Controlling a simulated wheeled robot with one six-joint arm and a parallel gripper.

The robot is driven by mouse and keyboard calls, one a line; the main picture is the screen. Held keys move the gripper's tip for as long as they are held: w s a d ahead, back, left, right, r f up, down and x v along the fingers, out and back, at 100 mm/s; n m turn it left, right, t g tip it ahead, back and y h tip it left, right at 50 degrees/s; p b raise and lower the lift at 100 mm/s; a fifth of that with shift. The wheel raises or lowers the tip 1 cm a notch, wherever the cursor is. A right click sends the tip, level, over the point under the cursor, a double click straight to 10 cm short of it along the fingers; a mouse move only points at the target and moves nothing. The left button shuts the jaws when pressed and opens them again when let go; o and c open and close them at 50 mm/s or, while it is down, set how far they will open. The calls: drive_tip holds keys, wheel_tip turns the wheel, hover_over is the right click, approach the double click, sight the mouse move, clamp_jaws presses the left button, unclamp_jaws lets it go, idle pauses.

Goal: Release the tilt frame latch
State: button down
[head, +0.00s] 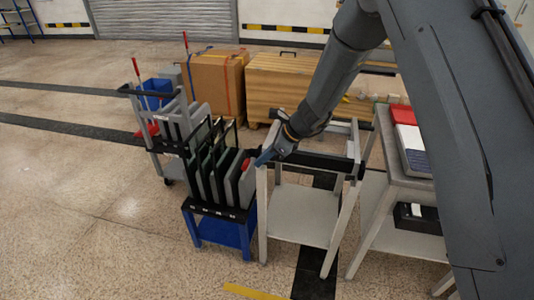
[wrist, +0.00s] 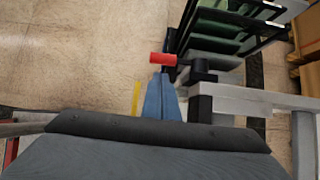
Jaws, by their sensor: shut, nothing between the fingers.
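The tilt frame (head: 345,205) is a pale stand with black bars across its top, in the middle of the head view. A red grip, which looks like the latch handle (head: 245,163), shows at its upper left side. In the wrist view the red handle (wrist: 163,59) lies just beyond my fingertips. My gripper (head: 263,158) reaches down from the upper right to the frame's left side. Its blue fingers (wrist: 163,85) are shut and empty, pointing at the handle. Whether the tips touch it is unclear. The latch's mount is partly hidden.
A blue rack (head: 222,232) with upright panels stands close left of the frame. A grey cart (head: 165,150) is behind it. Wooden crates (head: 275,85) stand at the back. A bench (head: 405,180) with a red-and-white box is at right. Floor at left is clear.

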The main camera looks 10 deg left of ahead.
sight(248, 161)
drive_tip(key=shift+p+x, duration=0.4)
drive_tip(key=shift+x, duration=1.85)
drive_tip(key=shift+w+d, duration=0.1)
